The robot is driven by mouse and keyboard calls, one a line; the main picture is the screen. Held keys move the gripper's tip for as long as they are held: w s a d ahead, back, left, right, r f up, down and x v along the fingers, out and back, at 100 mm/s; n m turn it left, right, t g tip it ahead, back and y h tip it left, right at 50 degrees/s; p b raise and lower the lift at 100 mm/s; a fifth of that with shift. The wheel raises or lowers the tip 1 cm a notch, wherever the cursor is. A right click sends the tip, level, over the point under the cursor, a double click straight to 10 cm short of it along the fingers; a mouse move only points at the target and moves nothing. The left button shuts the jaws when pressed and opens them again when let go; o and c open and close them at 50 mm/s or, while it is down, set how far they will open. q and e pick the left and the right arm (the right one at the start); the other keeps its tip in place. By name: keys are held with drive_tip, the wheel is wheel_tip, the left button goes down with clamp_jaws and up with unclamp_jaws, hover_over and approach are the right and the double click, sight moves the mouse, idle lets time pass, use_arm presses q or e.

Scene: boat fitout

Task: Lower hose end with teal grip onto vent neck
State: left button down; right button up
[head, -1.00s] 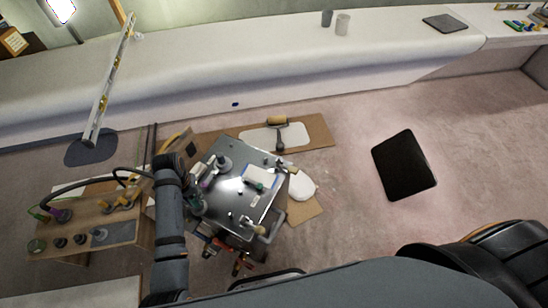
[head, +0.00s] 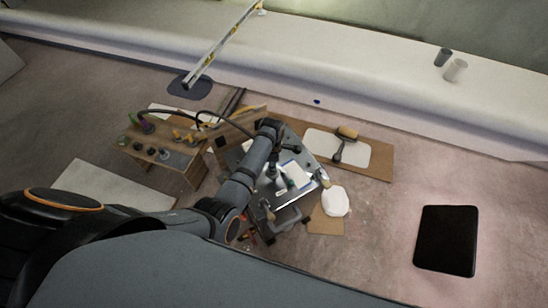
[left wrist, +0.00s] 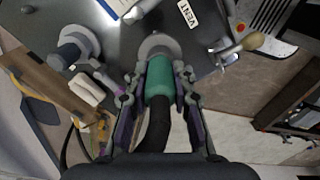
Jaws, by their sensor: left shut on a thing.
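In the left wrist view, my left gripper (left wrist: 159,76) is shut around the teal grip (left wrist: 159,88) of the hose end. The black hose (left wrist: 154,128) runs back from it toward the camera. A round grey flange (left wrist: 158,43) lies right beyond the teal grip, with the VENT label (left wrist: 188,13) beside it. The grip covers the neck's middle, and I cannot tell whether the hose end touches it. A second grey flanged neck (left wrist: 78,45) stands to the left. In the head view, the arm hides the fingers, and the hose (head: 205,114) arcs to the wrist.
The dark metal table (head: 304,155) carries tools and a white pad (head: 296,172). A wooden bench (head: 165,163) with fittings stands to its left. A black mat (head: 446,240) lies on open floor at right.

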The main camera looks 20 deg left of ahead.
use_arm(q)
drive_tip(key=n, duration=0.2)
drive_tip(key=shift+w+d+r+n, duration=0.15)
drive_tip(key=shift+w+n, duration=0.1)
drive_tip(key=shift+n, duration=0.05)
use_arm(e)
drive_tip(key=shift+d+r, duration=0.2)
drive_tip(key=shift+r, duration=0.3)
drive_tip(key=shift+f, duration=0.15)
use_arm(q)
wheel_tip(320, 180, down, 6)
drive_tip(key=b, duration=0.6)
drive_tip(key=shift+r, duration=0.4)
use_arm(e)
drive_tip(key=f, duration=0.5)
drive_tip(key=shift+a+f, duration=0.25)
drive_tip(key=shift+f, duration=0.1)
use_arm(q)
drive_tip(key=shift+p, duration=0.3)
use_arm(e)
drive_tip(key=shift+r, duration=0.15)
drive_tip(key=shift+d, duration=0.2)
drive_tip(key=shift+r, duration=0.25)
use_arm(q)
drive_tip(key=shift+f, duration=0.25)
use_arm(e)
drive_tip(key=shift+f, duration=0.1)
